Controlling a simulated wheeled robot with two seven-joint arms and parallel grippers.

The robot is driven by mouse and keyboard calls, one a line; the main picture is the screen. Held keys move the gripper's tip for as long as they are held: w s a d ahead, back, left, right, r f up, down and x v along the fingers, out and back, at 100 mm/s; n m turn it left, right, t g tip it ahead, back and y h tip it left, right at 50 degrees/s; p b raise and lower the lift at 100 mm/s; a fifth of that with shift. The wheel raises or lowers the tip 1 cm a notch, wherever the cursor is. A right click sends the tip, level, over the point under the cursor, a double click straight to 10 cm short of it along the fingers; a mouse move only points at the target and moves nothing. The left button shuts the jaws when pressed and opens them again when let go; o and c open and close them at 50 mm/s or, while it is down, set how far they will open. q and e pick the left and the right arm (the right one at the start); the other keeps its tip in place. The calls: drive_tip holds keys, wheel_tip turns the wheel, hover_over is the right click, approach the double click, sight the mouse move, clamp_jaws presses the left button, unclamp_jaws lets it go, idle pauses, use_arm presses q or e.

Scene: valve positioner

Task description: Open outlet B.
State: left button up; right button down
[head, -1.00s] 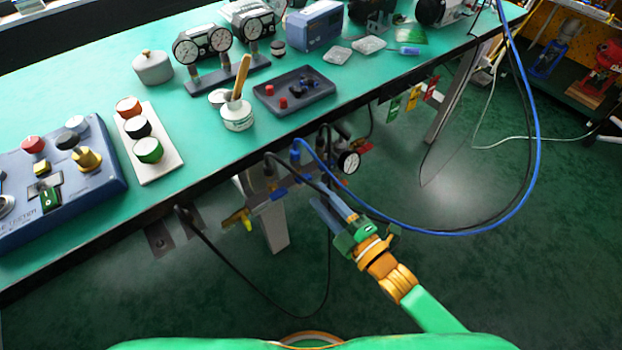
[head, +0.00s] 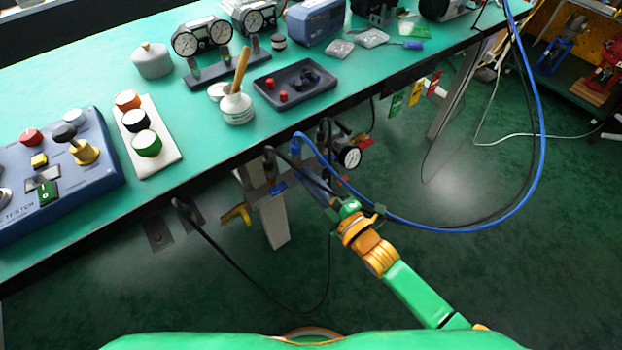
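A manifold with hoses and small valve handles hangs under the bench's front edge. It has a yellow handle (head: 238,215) at its left end, a blue handle (head: 279,187) near the middle, and a round white gauge (head: 350,157) at the right. I cannot read which outlet is B. My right gripper (head: 331,196) reaches in from the lower right, at the lower right part of the manifold. Its fingertips are hard to make out among the hoses, so I cannot tell its opening or whether it touches a handle. My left gripper is out of view.
A blue hose (head: 440,229) loops from the manifold to the right, close by my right gripper. A black cable (head: 238,272) hangs at the left. The green bench (head: 215,140) overhangs the manifold. The floor at lower right is clear.

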drive_tip(key=shift+m, duration=0.3)
drive_tip(key=m+p, duration=0.1)
drive_tip(key=m, duration=1.1)
drive_tip(key=shift+m+p, duration=0.3)
drive_tip(key=shift+m, duration=0.1)
idle(0.3)
drive_tip(key=c, duration=0.9)
unclamp_jaws()
drive_tip(key=shift+s, duration=0.1)
